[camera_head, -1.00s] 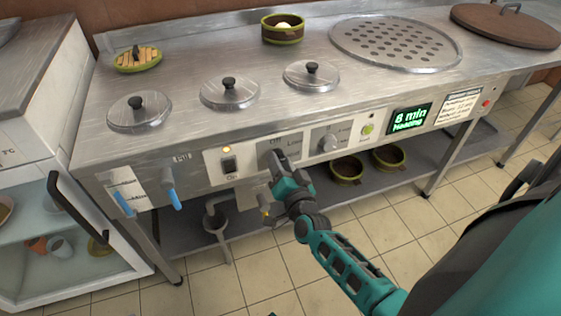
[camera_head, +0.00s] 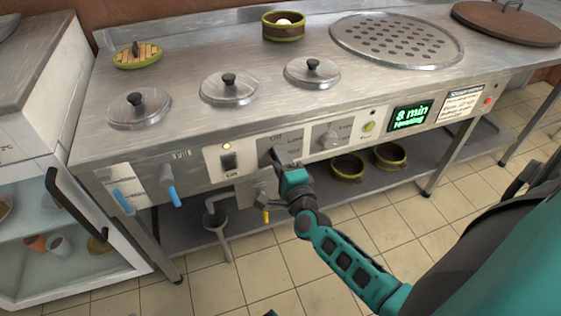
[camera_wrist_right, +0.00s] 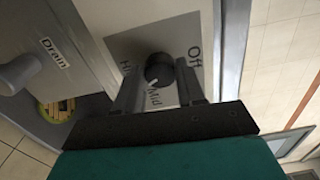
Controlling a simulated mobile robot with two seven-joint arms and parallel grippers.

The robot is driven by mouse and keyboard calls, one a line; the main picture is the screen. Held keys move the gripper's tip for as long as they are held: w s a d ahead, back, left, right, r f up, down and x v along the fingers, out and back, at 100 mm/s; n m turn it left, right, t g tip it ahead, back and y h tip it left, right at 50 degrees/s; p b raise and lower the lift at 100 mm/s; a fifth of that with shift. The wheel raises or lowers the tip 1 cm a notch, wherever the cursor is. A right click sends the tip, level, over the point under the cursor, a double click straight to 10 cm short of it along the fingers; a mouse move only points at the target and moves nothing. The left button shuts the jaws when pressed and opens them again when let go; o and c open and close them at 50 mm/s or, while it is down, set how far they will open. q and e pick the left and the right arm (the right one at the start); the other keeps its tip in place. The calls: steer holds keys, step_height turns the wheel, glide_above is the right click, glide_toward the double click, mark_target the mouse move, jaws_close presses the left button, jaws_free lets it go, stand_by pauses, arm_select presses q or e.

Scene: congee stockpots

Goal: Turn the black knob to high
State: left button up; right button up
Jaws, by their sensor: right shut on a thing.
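The black knob (camera_wrist_right: 159,70) sits on a light panel in the right wrist view. The labels around it read Off on the right, Mid below, and a partly hidden one starting with H on the left. Its white pointer mark points down towards Mid. My right gripper (camera_head: 273,158) is at the panel with the labels Off and Low, its fingers shut on the knob from both sides. In the head view the fingers hide the knob.
A grey knob (camera_head: 329,140) is just right of my gripper, and a black rocker switch (camera_head: 229,162) is to the left. Blue levers (camera_head: 173,196) stick out further left. A green display (camera_head: 410,117) reads 8 min Heating. Lidded pots (camera_head: 229,88) are set in the counter above.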

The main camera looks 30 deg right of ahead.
arm_select(q)
steer(key=shift+w+d+f+b, duration=0.15)
steer(key=shift+d+f+b, duration=0.2)
steer(key=shift+b, duration=0.3)
arm_select(e)
steer(key=m, duration=0.4)
steer(key=shift+m, duration=0.4)
arm_select(q)
steer(key=shift+r, duration=0.15)
arm_select(e)
steer(key=shift+m, duration=0.3)
steer(key=o, duration=1)
steer(key=shift+o, duration=0.2)
arm_select(q)
steer(key=shift+w, duration=0.1)
